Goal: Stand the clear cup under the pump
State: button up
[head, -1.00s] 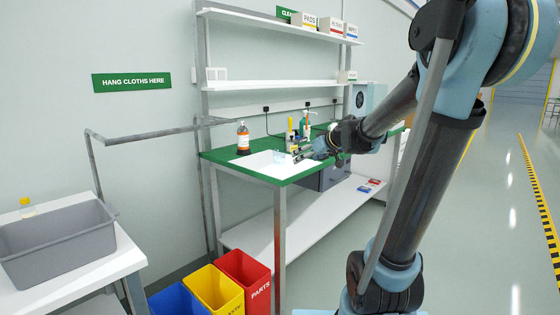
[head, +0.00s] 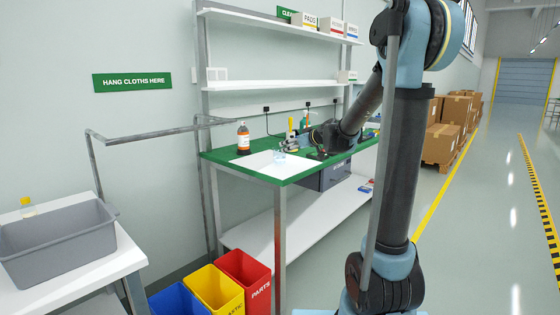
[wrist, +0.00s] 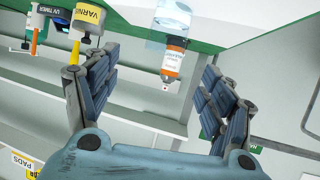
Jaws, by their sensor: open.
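The clear cup (head: 279,156) stands on the white mat on the green workbench, and shows faintly blue. In the wrist view it appears at the top edge (wrist: 173,14), partly cut off. My gripper (head: 293,143) is close beside and behind the cup in the head view. In the wrist view its fingers (wrist: 160,64) are spread wide with nothing between them. A slim upright teal and red item (head: 305,119) stands behind my gripper. I cannot tell whether it is the pump, as my arm hides part of that area.
A brown bottle with an orange label (head: 243,138) stands at the mat's back left. A varnish container (wrist: 88,16) and a UV timer (wrist: 36,28) show in the wrist view. Shelves (head: 285,85) hang above the bench. Coloured bins (head: 244,278) stand at its front.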

aim_at(280, 156)
jog(key=x, duration=0.5)
jog(key=shift+w+a+f, duration=0.1)
jog(key=shift+a+f, duration=0.05)
jog(key=shift+s+a+x, duration=0.1)
jog(key=shift+x, duration=1.25)
jog(key=shift+s+a+x, duration=0.1)
jog(key=shift+s+x, duration=0.05)
jog(key=shift+x, duration=1.15)
jog(key=shift+f, duration=0.15)
jog(key=c, duration=1.3)
